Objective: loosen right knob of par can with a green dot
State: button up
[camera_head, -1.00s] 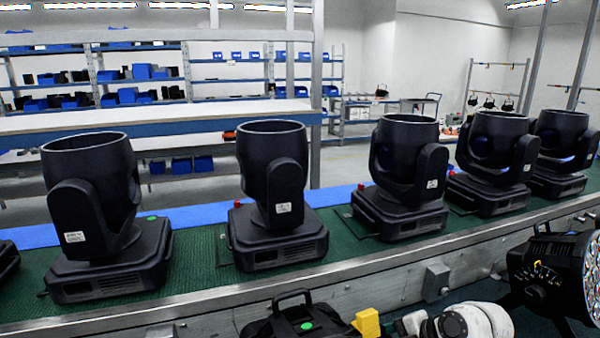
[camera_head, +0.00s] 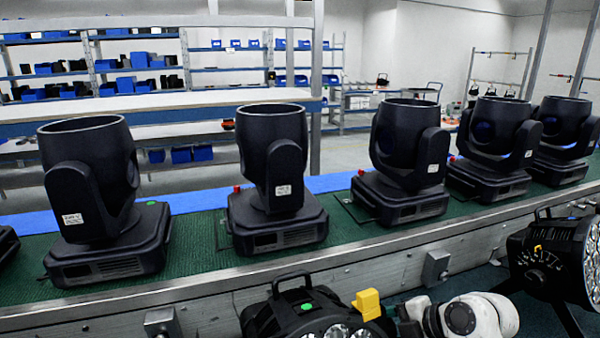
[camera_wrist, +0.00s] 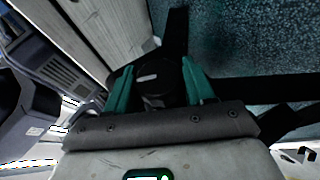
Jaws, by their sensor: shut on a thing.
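The black par can (camera_head: 290,318) with a green dot (camera_head: 306,307) on top stands at the bottom middle of the head view, its lower part cut off by the frame edge. A yellow block (camera_head: 367,304) shows at its right side. In the wrist view my gripper (camera_wrist: 157,74) has its two teal fingers on either side of a dark round knob (camera_wrist: 152,78) and is shut on it. In the head view my white arm comes in from the right of the can. The fingertips and knob are not clear there.
A conveyor with a green belt (camera_head: 205,243) and metal side rail (camera_head: 190,292) runs behind the can, carrying several black moving-head lights (camera_head: 280,170). Another par can (camera_head: 552,262) stands at the right. A grey box (camera_head: 436,268) juts from the rail.

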aim_at(397, 333)
jog(key=shift+n+t+y+b, duration=0.5)
jog(key=shift+t+y+b, duration=0.7)
jog(key=shift+b, duration=2.55)
jog(key=shift+r+n+t+y+b, duration=0.1)
jog(key=shift+n+t+y+b, duration=0.5)
jog(key=shift+b, duration=1.95)
jog(key=shift+m+t+b, duration=0.1)
jog(key=shift+t+b, duration=1)
jog(key=shift+b, duration=1.45)
jog(key=o, duration=1)
jog(key=shift+o, duration=0.2)
jog(key=shift+s+d, duration=0.4)
jog(key=shift+b+v, duration=1)
jog(key=shift+v, duration=1.95)
